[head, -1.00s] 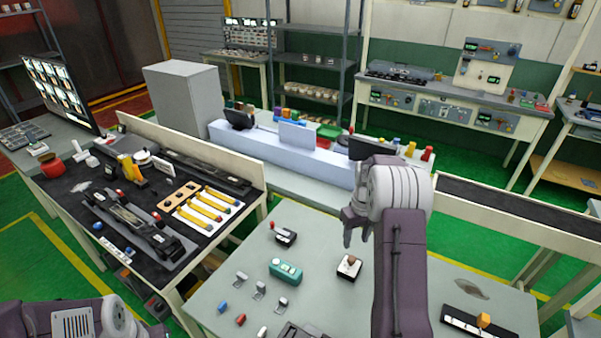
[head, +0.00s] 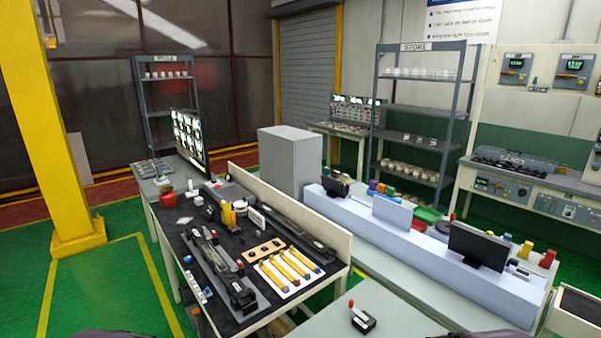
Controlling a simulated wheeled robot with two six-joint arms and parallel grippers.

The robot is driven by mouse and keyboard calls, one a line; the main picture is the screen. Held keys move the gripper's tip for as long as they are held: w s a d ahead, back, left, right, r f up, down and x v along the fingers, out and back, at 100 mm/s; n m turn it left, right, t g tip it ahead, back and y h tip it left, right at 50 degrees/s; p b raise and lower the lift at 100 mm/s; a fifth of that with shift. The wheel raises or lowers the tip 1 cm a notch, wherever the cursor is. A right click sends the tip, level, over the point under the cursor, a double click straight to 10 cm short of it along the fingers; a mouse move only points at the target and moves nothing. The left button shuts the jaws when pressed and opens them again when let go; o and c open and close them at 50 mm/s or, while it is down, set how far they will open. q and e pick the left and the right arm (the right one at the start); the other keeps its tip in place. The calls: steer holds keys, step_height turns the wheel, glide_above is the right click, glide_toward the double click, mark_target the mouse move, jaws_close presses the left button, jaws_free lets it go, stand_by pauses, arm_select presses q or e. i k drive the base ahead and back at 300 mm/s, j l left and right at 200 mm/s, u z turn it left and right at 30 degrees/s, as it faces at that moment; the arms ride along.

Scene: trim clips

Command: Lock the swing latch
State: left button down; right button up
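A small black device with a red-tipped lever (head: 362,319) sits on the pale table (head: 398,318) near the bottom of the head view. The lever stands up at a tilt from its left end. It may be the swing latch, but I cannot tell for sure, nor whether it is locked. Most of that table is below the picture. Neither of my grippers is in view; only dark slivers of my arms show along the bottom edge.
A dark-topped bench (head: 215,235) at left holds tools and yellow-handled items. A pale blue console (head: 400,243) with a black monitor (head: 478,246) stands behind the pale table. A grey cabinet (head: 290,160) and shelves stand farther back. Green floor is clear at left.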

mark_target(351, 306)
steer(key=i+j, duration=0.45)
steer(key=j, duration=0.3)
steer(key=i+j, duration=0.25)
steer(key=j, duration=0.1)
